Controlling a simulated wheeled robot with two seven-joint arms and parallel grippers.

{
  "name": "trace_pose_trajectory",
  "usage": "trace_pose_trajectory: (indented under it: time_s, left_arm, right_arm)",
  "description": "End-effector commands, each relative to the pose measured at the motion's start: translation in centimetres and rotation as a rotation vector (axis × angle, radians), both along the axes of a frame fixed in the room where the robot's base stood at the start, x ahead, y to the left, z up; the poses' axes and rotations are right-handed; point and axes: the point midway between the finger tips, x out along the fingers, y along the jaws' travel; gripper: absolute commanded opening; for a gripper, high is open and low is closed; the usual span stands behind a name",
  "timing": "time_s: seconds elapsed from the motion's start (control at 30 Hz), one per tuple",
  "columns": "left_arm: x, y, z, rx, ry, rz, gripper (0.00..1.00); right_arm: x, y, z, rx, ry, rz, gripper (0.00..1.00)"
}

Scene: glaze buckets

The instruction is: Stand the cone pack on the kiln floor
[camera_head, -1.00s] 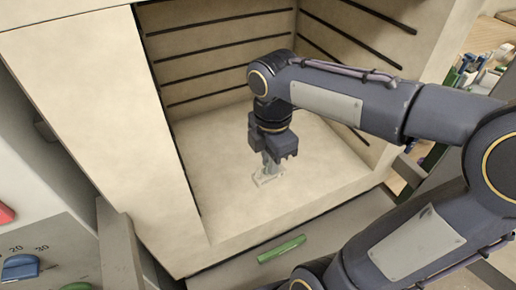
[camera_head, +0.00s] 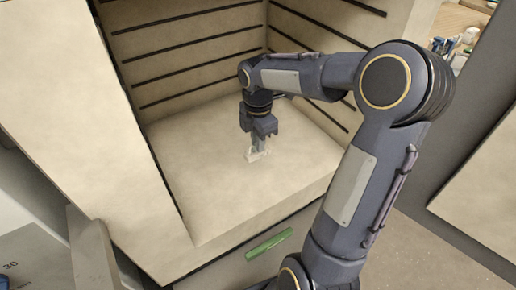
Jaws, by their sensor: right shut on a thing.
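The kiln stands open in front of me, with a pale, bare kiln floor (camera_head: 205,190). My right gripper (camera_head: 258,147) points down inside the kiln, close above the floor. It is shut on the small pale cone pack (camera_head: 255,156), whose base shows below the fingers. The cone pack is at or just above the floor; I cannot tell whether it touches. The fingers hide its upper part. My left gripper is not in view.
Dark grooves line the kiln walls (camera_head: 195,70). A green bar (camera_head: 269,243) lies below the kiln's front edge. Tools and jars (camera_head: 455,45) stand at the far right. The kiln floor around the gripper is clear.

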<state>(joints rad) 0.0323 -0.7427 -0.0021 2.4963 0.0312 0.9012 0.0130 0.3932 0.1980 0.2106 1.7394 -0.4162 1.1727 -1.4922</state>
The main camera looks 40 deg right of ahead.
Motion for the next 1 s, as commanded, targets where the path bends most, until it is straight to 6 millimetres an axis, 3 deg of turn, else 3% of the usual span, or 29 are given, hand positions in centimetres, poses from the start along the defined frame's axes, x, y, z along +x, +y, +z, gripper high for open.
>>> trace_pose_trajectory:
  time_s: [0.23,0.63,0.67,0.8,1.0]
  left_arm:
    - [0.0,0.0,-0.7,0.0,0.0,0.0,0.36]
    - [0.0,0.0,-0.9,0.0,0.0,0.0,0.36]
    - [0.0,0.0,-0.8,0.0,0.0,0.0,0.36]
    - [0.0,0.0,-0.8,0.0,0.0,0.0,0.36]
    - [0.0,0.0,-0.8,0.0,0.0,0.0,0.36]
  right_arm:
    - [0.3,-0.4,-3.5,0.0,0.003,0.0,0.0]
    - [0.3,-0.3,-4.1,0.0,0.001,0.0,0.0]
    - [0.3,-0.3,-4.0,0.0,0.001,0.0,0.16]
    - [0.3,-0.3,-4.0,0.0,0.001,0.0,0.35]
    - [0.3,-0.3,-4.0,0.0,0.0,0.0,0.36]
